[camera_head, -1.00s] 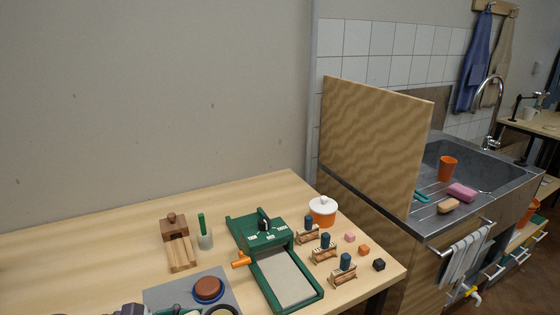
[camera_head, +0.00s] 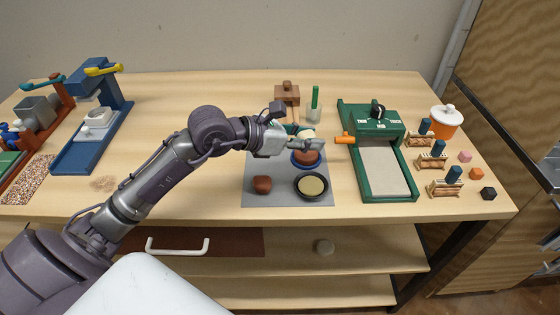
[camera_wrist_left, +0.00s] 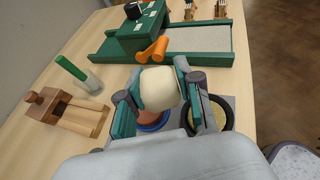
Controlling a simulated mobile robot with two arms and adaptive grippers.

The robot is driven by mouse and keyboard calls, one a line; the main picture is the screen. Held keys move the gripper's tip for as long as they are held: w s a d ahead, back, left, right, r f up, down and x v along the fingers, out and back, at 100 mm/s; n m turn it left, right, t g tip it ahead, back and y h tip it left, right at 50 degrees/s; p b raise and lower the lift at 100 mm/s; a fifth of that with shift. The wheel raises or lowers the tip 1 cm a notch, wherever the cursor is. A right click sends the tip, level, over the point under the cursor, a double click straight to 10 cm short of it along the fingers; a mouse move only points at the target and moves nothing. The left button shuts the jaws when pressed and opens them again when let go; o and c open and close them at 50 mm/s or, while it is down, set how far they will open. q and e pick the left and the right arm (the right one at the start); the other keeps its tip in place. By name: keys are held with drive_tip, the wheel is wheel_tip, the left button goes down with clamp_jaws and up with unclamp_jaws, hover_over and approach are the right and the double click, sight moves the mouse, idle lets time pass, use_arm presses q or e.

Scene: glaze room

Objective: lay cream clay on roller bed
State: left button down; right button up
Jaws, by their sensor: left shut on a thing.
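My left gripper (camera_head: 302,141) is shut on the cream clay (camera_head: 307,132), a rounded pale lump. It holds the clay over the round red-brown piece on a blue base (camera_head: 306,163). In the left wrist view the cream clay (camera_wrist_left: 159,88) sits between the two fingers (camera_wrist_left: 158,96). The roller bed (camera_head: 384,172) is a pale grey slab in a green frame, to the right of the gripper in the head view. Its surface is bare. It also shows at the top of the left wrist view (camera_wrist_left: 203,39). My right gripper is not in view.
An orange handle (camera_head: 345,139) sticks out from the roller's left side. A grey mat (camera_head: 285,198) holds a black-rimmed dish (camera_head: 312,186) and a red-brown lump (camera_head: 262,184). A wooden block tool (camera_head: 287,93) and a cup with a green stick (camera_head: 314,113) stand behind. Stamps (camera_head: 432,156) stand right.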

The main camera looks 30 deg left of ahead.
use_arm(q)
drive_tip(key=a+f, duration=0.1)
drive_tip(key=a, duration=0.2)
drive_tip(key=a+f, duration=0.4)
drive_tip(key=a, duration=0.1)
drive_tip(key=shift+w+a+f, duration=0.15)
drive_tip(key=shift+w+a, duration=0.05)
drive_tip(key=shift+a, duration=0.15)
drive_tip(key=shift+f, duration=1.95)
drive_tip(key=shift+f, duration=0.15)
drive_tip(key=c, duration=0.8)
unclamp_jaws()
drive_tip(key=shift+o, duration=0.2)
